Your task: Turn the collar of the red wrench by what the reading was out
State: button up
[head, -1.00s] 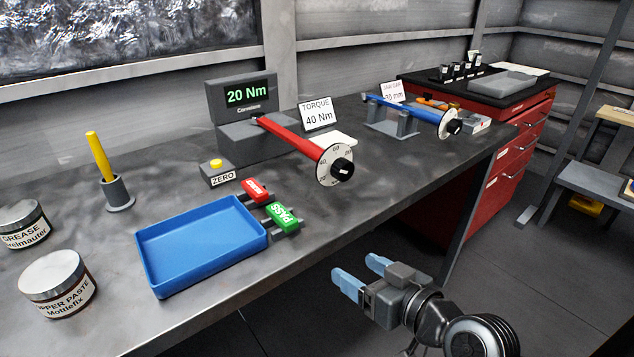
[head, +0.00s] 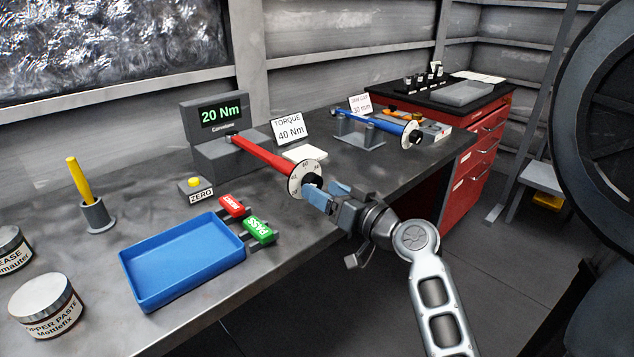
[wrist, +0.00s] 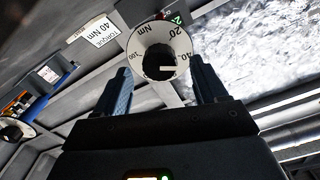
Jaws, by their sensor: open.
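The red wrench (head: 262,151) sits with its far end in the grey tester (head: 215,148), whose green display reads 20 Nm. Its white dial and black collar (head: 312,181) face the bench's front edge. My gripper (head: 328,195) is open right at the collar, its blue fingers pointing at it. In the wrist view the collar (wrist: 159,62) with its white pointer line lies between and beyond the two fingers (wrist: 161,88); whether they touch it I cannot tell. The dial (wrist: 140,45) shows 20, 40 and 100 marks. The torque card (head: 290,128) reads 40 Nm.
A blue wrench (head: 385,123) rests on a stand to the right. A blue tray (head: 128,272), red and green tags (head: 260,229), a ZERO button (head: 194,183), a yellow-handled tool (head: 80,178) and jars (head: 45,303) occupy the left bench. A red cabinet (head: 470,180) stands behind.

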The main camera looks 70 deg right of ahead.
jog(key=shift+x, duration=1.4)
jog(key=shift+c, duration=0.2)
jog(key=c, duration=1)
jog(key=shift+p, duration=0.3)
jog(key=m+p, duration=0.1)
jog(key=m, duration=0.5)
jog(key=shift+r, duration=0.1)
jog(key=m+p, duration=0.2)
jog(key=m, duration=0.3)
jog(key=shift+m, duration=0.4)
